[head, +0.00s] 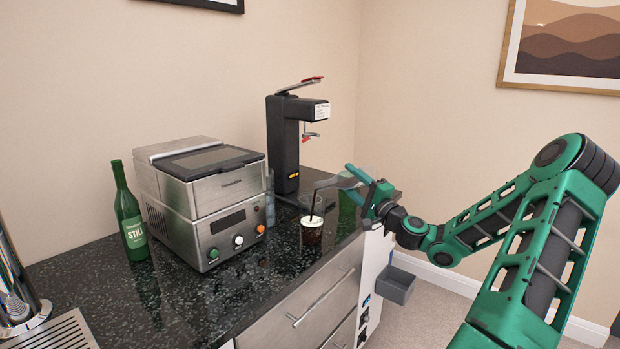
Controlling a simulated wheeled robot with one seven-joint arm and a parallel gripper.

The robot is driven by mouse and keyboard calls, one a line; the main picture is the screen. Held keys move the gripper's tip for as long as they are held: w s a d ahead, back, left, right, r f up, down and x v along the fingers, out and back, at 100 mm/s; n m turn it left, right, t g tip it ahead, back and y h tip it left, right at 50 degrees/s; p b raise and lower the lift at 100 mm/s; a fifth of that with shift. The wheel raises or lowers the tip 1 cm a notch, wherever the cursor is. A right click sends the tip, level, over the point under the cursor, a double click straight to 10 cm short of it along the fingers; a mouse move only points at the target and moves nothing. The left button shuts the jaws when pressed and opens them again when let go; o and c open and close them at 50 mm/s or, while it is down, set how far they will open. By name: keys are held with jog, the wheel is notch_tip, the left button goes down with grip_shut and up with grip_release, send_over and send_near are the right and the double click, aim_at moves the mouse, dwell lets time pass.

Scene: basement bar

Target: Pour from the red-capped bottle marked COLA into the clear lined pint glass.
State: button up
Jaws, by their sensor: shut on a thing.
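My gripper (354,182) is shut on a clear greyish bottle (331,182), tipped nearly level with its mouth to the left. No cap or COLA marking can be made out on it. A thin dark stream runs from its mouth down into the pint glass (312,236) below. The glass stands upright on the dark counter near its front edge. It holds dark brown liquid with a pale layer at the top. The gripper is to the right of the glass and above it; the fingers hide part of the bottle.
A black dispenser (283,143) stands behind. A steel appliance (203,200) and a green STILL bottle (131,222) are left. A steel drip tray (55,335) is front left. The counter (190,305) front is clear.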

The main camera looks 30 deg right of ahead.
jog(key=shift+r+n, duration=0.3)
jog(key=shift+r, duration=0.05)
dwell(0.9)
jog(key=shift+f+m, duration=0.4)
jog(key=shift+f+m+h, duration=0.2)
jog(key=shift+m+h, duration=0.4)
jog(key=shift+m, duration=0.5)
jog(key=a+f+m+g+h+p, duration=0.2)
jog(key=f+m, duration=0.4)
jog(key=m, duration=1)
jog(key=shift+w+a+f+g+h+p, duration=0.15)
jog(key=shift+a+g+h+p, duration=0.3)
jog(key=shift+h+p, duration=0.5)
